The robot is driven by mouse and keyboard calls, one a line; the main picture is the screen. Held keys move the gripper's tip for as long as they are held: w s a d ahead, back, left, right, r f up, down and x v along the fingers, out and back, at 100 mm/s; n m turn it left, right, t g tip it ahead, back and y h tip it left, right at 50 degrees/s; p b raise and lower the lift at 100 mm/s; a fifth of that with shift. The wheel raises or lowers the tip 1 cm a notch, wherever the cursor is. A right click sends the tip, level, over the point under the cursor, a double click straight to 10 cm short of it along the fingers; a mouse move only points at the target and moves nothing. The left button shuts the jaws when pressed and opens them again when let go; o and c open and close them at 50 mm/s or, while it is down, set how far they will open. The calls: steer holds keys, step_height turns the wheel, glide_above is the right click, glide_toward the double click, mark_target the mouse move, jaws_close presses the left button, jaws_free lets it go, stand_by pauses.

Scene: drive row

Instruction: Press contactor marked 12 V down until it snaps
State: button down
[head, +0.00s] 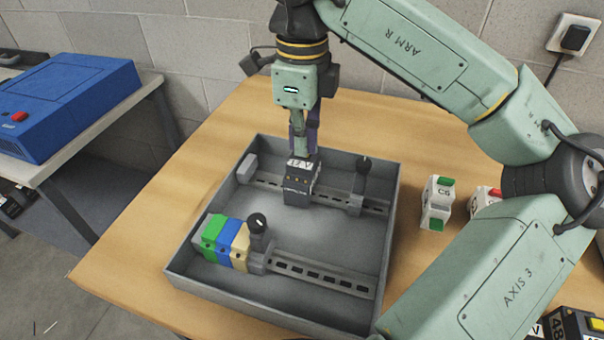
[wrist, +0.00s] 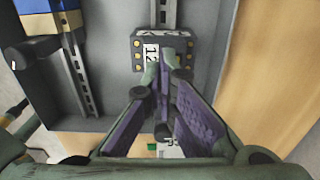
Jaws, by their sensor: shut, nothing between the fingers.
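The contactor marked 12 V (head: 297,188) is a dark grey block with a white label and yellow dots. It sits at the rear rail (head: 331,198) in the grey tray; I cannot tell whether it is fully seated. In the wrist view the contactor (wrist: 165,42) lies across the rail, its label partly covered by my fingers. My gripper (head: 302,154) is shut and empty, pointing down at the contactor's label end. Its fingertips (wrist: 160,62) are together over the contactor, touching or very close to it.
The tray wall (head: 388,240) surrounds both rails. The front rail (head: 320,277) carries green, blue and cream modules (head: 226,242) beside a black-knobbed end piece (head: 257,225). Another knobbed piece (head: 361,185) stands right of the contactor. White blocks (head: 437,203) stand outside the tray, right.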

mark_target(302, 160)
steer(key=shift+f+b, duration=0.6)
steer(key=shift+f, duration=0.3)
steer(key=shift+f, duration=0.1)
stand_by(0.4)
step_height(302, 160, up, 8)
steer(key=p, duration=0.5)
stand_by(0.3)
stand_by(0.4)
